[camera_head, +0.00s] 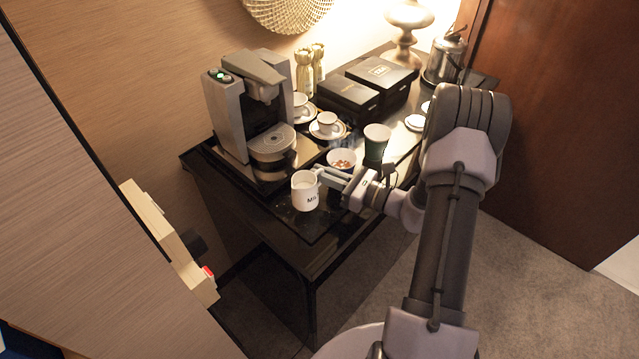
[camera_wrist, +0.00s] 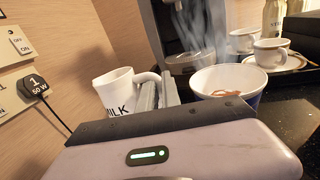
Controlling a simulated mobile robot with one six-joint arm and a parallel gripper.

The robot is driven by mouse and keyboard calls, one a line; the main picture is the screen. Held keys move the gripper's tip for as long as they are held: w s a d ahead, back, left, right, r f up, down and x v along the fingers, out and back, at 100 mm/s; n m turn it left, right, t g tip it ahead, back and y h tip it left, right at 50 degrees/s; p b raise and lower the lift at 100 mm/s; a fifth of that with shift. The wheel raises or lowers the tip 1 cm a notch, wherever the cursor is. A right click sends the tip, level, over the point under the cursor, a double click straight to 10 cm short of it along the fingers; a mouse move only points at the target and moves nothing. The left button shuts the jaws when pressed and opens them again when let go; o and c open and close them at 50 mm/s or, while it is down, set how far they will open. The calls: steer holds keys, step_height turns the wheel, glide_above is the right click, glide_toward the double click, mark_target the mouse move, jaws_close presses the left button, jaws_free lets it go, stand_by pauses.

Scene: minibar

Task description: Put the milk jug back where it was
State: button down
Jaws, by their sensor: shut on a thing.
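The white milk jug (camera_head: 305,192) with dark lettering is at the front of the black table, in front of the coffee machine. My gripper (camera_head: 326,178) reaches in from the right and is shut on the jug's handle. In the wrist view the jug (camera_wrist: 114,92) looks roughly upright, with its handle toward my gripper's fingers (camera_wrist: 157,92). Part of the handle is hidden by the fingers. I cannot tell whether the jug's base touches the table.
The coffee machine (camera_head: 240,105) is behind the jug. Cups on saucers (camera_head: 328,128) and black boxes (camera_head: 379,76) stand farther back. The table's front edge is near.

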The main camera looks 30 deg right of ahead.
steer(key=shift+w, duration=0.5)
steer(key=shift+f, duration=0.35)
steer(key=shift+f+b, duration=0.7)
steer(key=shift+f, duration=0.7)
steer(key=shift+f, duration=0.2)
steer(key=c, duration=1.6)
jaws_free()
steer(key=shift+o, duration=0.2)
steer(key=shift+r, duration=0.1)
